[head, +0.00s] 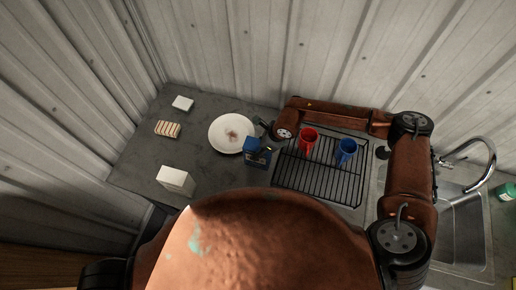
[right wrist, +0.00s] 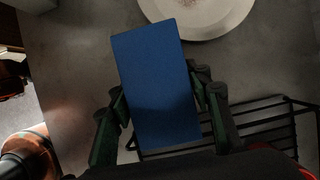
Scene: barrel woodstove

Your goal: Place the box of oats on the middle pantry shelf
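A blue box (head: 258,152), which I take to be the box of oats, is upright on or just above the grey counter, beside the white plate. Its printed front is too small to read. My right gripper (head: 264,131) reaches it from behind. In the right wrist view, the plain blue top of the box (right wrist: 160,100) lies between the fingers of my right gripper (right wrist: 158,86), which appear to press on both sides. Whether its base touches the counter cannot be told. My left gripper and the pantry shelf are not in view.
A white plate (head: 232,134) is close behind the box. A black rack (head: 318,180) with a red cup (head: 308,141) and a blue cup (head: 346,151) stands right of it. A white box (head: 176,181) is at left. A sink (head: 465,238) is at far right.

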